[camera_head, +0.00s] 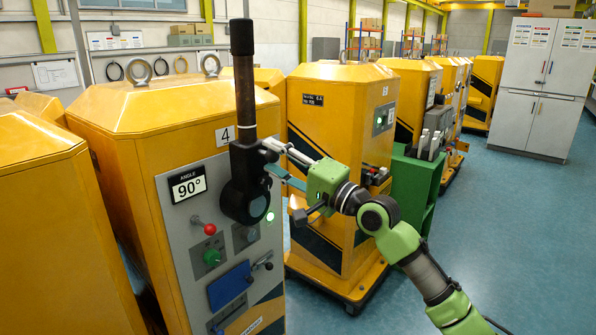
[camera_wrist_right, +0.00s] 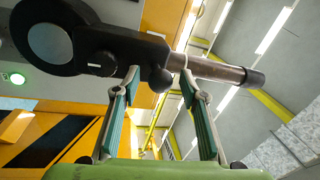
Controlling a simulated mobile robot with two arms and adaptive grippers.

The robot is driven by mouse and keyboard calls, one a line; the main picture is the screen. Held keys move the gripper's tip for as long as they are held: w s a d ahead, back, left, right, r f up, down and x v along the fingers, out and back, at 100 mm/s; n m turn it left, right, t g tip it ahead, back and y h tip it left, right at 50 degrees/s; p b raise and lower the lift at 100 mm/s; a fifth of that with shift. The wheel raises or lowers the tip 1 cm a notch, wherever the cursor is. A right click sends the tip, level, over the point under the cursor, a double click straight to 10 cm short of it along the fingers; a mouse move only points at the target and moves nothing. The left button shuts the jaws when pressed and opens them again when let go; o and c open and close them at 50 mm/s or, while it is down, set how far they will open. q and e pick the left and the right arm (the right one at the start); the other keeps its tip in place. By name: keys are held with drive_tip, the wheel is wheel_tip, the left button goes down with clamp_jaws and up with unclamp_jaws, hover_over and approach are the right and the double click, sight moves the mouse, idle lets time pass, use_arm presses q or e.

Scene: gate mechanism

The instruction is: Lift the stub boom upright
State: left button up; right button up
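The stub boom (camera_head: 245,95) stands upright on the front of the yellow cabinet marked 4, with its dark handle at the top and its round black hub (camera_head: 246,197) below. The angle display (camera_head: 188,186) reads 90°. My right gripper (camera_head: 271,157) is at the boom's lower dark section, just above the hub. In the right wrist view the boom (camera_wrist_right: 215,68) runs across the picture. The right gripper's fingers (camera_wrist_right: 159,75) are spread apart at the boom, with a small dark knob (camera_wrist_right: 161,80) between them. Whether the tips touch it is unclear. My left gripper is not in view.
Another yellow cabinet (camera_head: 335,110) stands close behind my right gripper. A green stand (camera_head: 412,185) is to its right. Open blue floor (camera_head: 520,240) lies at the right.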

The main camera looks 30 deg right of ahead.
drive_tip(key=v, duration=1)
drive_tip(key=shift+s, duration=0.3)
